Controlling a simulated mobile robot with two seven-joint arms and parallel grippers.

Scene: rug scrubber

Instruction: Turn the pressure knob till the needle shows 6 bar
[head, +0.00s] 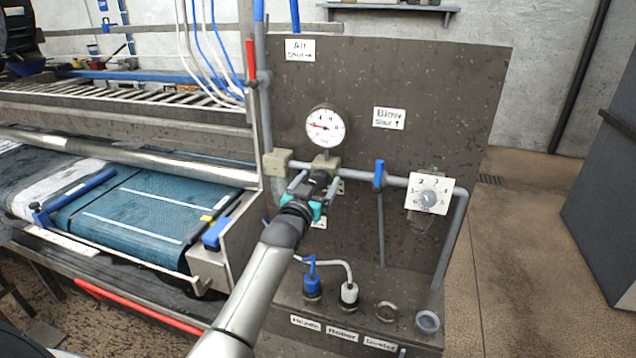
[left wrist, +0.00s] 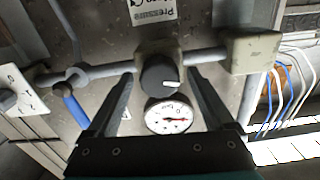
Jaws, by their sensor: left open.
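The round white pressure gauge (head: 325,127) stands above the pipe on the dark panel. Its red needle points left in the head view; the numbers are too small to read surely. It also shows upside down in the left wrist view (left wrist: 169,117). The black pressure knob (left wrist: 159,76) with a white mark sits on a beige regulator block (head: 325,163). My left gripper (head: 311,181) is open at the regulator. In the left wrist view its fingers (left wrist: 161,74) are on either side of the knob, with visible gaps; I cannot tell their depth relative to it.
A blue-handled valve (head: 379,174) and a white dial plate (head: 431,194) sit right along the pipe. A beige block (head: 277,162) is at left. Hose fittings, one blue (head: 312,286), stand on the ledge below. The conveyor with a blue rug (head: 140,210) is at left.

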